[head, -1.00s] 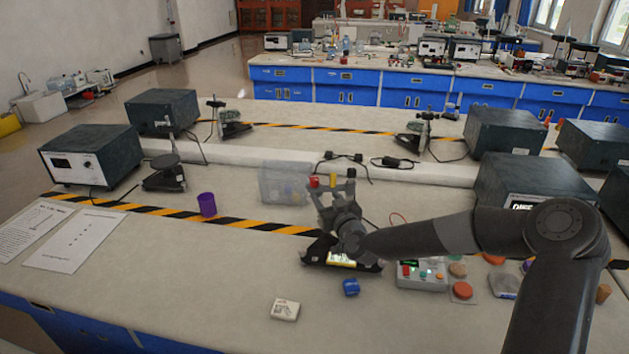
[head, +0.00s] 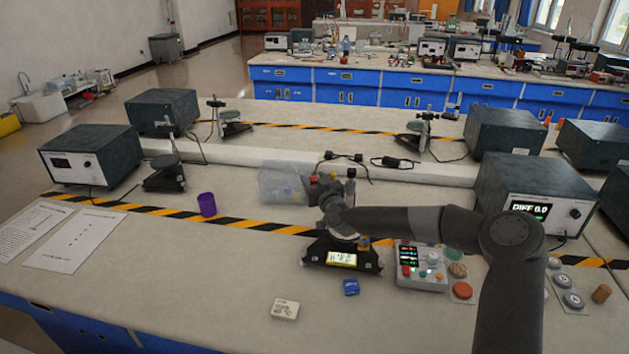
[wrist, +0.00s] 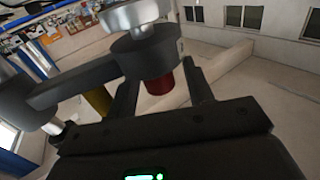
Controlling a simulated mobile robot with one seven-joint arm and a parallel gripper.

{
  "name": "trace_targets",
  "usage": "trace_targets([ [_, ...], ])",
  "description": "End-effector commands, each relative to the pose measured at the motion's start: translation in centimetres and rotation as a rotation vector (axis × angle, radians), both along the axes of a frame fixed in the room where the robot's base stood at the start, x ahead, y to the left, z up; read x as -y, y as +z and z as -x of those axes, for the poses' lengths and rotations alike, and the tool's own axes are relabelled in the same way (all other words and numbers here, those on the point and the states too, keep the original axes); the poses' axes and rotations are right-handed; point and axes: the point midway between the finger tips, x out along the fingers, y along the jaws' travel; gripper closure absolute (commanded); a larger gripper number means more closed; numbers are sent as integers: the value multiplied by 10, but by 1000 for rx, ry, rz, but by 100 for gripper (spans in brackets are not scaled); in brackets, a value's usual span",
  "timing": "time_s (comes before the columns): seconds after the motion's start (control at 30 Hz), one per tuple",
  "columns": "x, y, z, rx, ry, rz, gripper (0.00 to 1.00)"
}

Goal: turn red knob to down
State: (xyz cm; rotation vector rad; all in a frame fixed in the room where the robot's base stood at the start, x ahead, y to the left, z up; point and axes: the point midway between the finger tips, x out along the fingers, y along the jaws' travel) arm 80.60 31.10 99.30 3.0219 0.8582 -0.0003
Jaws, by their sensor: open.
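The red knob (head: 313,179) shows as a small red patch at my gripper's far end in the head view. In the wrist view the red knob (wrist: 160,84) is a short red cylinder below a dark round housing with a silver ring. My gripper (wrist: 163,85) is open, with one dark finger on each side of the red knob. I cannot tell whether the fingers touch it. A yellow cylinder (wrist: 98,98) is left of the left finger. The knob's pointing direction is not readable. My gripper (head: 322,186) hides much of the apparatus in the head view.
The black base (head: 315,255) with a lit display stands below my arm. A control box (head: 420,277), an orange disc (head: 463,290) and a blue block (head: 351,287) are nearby. A clear bin (head: 282,184) stands close behind my gripper. The front left bench is mostly clear.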

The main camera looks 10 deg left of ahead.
Motion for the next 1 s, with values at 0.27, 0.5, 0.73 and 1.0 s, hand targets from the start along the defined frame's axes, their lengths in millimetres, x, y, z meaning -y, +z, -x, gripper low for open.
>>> trace_targets([
  [0.27,0,0,0,0,0,0,59],
  [0.5,0,0,0,0,0,0,79],
  [0.73,0,0,0,0,-1,0,96],
  [1.0,0,0,0,3,-22,3,96],
])
